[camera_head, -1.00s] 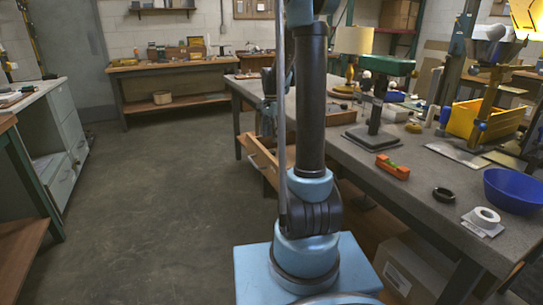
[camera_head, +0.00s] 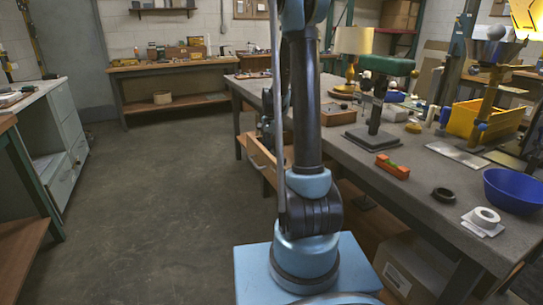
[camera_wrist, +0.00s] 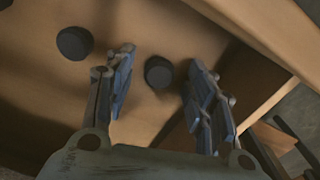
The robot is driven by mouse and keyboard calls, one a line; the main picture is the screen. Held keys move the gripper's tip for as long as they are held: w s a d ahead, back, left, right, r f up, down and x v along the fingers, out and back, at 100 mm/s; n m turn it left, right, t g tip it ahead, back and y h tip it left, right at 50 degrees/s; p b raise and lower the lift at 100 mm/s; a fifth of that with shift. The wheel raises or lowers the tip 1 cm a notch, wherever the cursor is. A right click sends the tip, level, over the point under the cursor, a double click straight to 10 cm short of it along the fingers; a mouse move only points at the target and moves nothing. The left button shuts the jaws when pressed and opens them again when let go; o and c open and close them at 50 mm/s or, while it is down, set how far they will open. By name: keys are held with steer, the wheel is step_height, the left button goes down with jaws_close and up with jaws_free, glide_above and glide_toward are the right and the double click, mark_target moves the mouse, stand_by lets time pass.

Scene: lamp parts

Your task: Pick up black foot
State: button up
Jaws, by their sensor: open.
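In the wrist view, one black foot (camera_wrist: 158,72), a short dark round piece, shows between the two fingers of my gripper (camera_wrist: 160,62). The gripper is open, and the fingers stand apart from the foot on both sides. I cannot tell how far above it they are. A second black foot (camera_wrist: 74,43) lies to the left, outside the fingers. Both rest on the floor of an open wooden drawer (camera_wrist: 140,22). In the head view the drawer (camera_head: 262,157) sticks out from the workbench, and my arm hides much of it and its contents.
The drawer's wall (camera_wrist: 245,25) runs along the right of the wrist view. Open floor lies left.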

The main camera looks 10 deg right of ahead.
steer(key=c, duration=0.9)
steer(key=shift+r, duration=0.1)
